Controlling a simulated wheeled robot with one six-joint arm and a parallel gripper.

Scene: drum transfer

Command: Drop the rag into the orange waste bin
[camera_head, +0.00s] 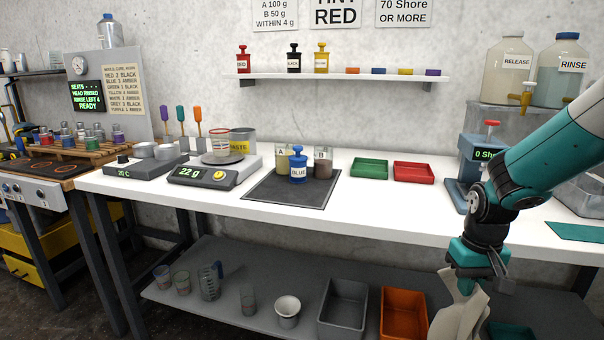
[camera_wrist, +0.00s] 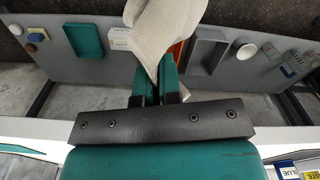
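The pale, cream-coloured rag (camera_head: 458,318) hangs from my gripper (camera_head: 474,282), which is shut on it at the shelf's front side. The wrist view shows the rag (camera_wrist: 168,30) bunched beyond the two teal fingers of my gripper (camera_wrist: 156,84). The orange waste bin (camera_head: 404,291) stands on the lower shelf, just left of the rag in the head view. In the wrist view only a sliver of the orange bin (camera_wrist: 179,48) shows behind the rag. I cannot tell whether the rag overlaps the bin's opening.
A grey bin (camera_head: 342,285) stands left of the orange one, with a white funnel-like cup (camera_head: 287,308) and several beakers further left. A teal tray (camera_head: 510,331) lies to the right. The white bench top (camera_head: 360,204) runs above the lower shelf.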

